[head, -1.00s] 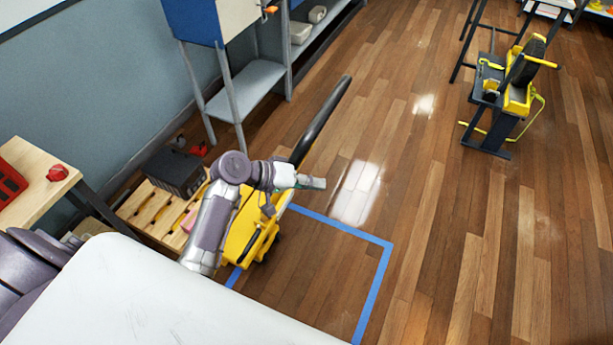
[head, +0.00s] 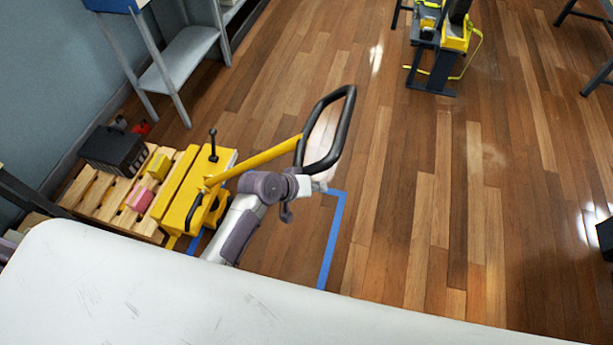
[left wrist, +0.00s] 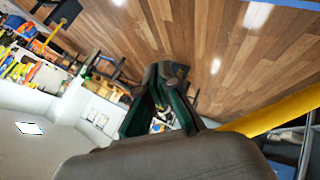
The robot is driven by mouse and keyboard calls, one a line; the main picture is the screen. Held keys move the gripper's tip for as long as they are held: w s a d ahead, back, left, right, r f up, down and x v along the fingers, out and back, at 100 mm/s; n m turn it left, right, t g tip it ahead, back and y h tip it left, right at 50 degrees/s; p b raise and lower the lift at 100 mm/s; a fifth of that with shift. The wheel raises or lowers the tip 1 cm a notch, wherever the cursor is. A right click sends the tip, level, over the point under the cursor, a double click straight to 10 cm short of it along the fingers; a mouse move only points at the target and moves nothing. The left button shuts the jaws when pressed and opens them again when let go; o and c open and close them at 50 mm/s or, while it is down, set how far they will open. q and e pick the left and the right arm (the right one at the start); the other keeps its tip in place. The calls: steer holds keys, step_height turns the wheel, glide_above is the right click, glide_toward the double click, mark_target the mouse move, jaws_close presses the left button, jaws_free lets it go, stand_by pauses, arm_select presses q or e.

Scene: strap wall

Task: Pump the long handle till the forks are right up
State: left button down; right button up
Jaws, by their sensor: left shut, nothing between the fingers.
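The yellow pallet jack (head: 207,190) stands left of centre in the head view. Its long yellow handle (head: 262,158) slants up to the right and ends in a black loop grip (head: 346,125). My left gripper (head: 321,187) is just below the lower end of the loop, shut and empty. Whether it touches the handle I cannot tell. In the left wrist view the fingers (left wrist: 168,72) meet at their tips, and a yellow bar (left wrist: 275,112) passes at the right. The forks are hidden at the wooden pallet (head: 97,192), so their height cannot be read. My right gripper is not in view.
The pallet carries a dark crate (head: 112,150) and small yellow and pink blocks. Blue tape (head: 333,240) marks the floor. A grey-legged shelf (head: 185,68) stands at the back left. A dark stand with yellow parts (head: 436,60) is at the back. The floor at right is mostly clear.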

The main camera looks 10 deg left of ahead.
arm_select(q)
steer(key=d+f+b, duration=0.3)
steer(key=d+f, duration=0.2)
steer(key=f, duration=0.3)
steer(key=shift+d+b, duration=0.15)
steer(key=shift+b, duration=0.25)
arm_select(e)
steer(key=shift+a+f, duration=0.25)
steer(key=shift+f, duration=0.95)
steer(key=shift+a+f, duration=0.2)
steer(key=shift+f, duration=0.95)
arm_select(q)
steer(key=shift+s, duration=0.1)
steer(key=v, duration=1.2)
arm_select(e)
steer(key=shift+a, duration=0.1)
arm_select(q)
steer(key=shift+d, duration=0.1)
